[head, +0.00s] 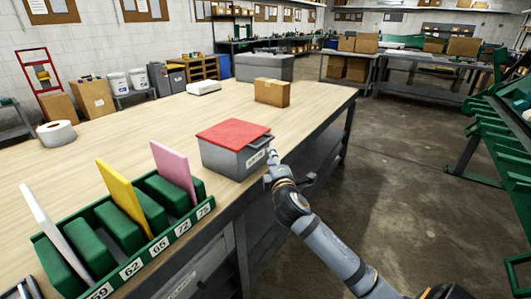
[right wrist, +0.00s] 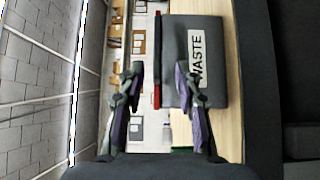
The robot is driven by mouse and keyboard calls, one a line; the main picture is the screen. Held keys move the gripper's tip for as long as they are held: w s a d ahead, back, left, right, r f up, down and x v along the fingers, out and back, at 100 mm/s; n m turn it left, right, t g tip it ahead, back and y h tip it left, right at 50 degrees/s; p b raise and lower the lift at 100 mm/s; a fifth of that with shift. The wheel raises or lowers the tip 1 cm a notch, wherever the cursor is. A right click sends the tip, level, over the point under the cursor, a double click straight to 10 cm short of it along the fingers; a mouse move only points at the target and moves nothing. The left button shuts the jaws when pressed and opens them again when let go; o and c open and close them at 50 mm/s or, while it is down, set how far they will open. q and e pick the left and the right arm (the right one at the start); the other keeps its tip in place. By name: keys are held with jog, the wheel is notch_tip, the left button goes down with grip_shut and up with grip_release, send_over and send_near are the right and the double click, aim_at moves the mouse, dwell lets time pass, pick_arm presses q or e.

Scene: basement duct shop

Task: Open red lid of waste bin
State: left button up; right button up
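The waste bin (head: 232,158) is a grey box with a flat red lid (head: 233,134), which lies shut on top. It stands near the right edge of the wooden workbench. In the right wrist view the bin's front (right wrist: 208,30) carries a WASTE label, and the lid (right wrist: 157,60) shows as a thin red strip seen edge-on. My right gripper (head: 272,155) is close to the bin's front right side. In the wrist view its fingers (right wrist: 157,70) are apart, with the lid edge seen between them; contact cannot be told. A dark part at the bottom left corner may be my left gripper.
A green divided rack (head: 187,239) with numbered slots and upright coloured cards stands left of the bin on the workbench (head: 130,137). A cardboard box (head: 272,91) and a tape roll (head: 57,133) are also on it. Open floor (head: 410,190) lies to the right.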

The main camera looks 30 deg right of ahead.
aim_at(266, 144)
jog(key=x, duration=1)
jog(key=shift+w+r, duration=0.2)
jog(key=shift+w, duration=0.05)
jog(key=shift+c, duration=0.3)
grip_shut()
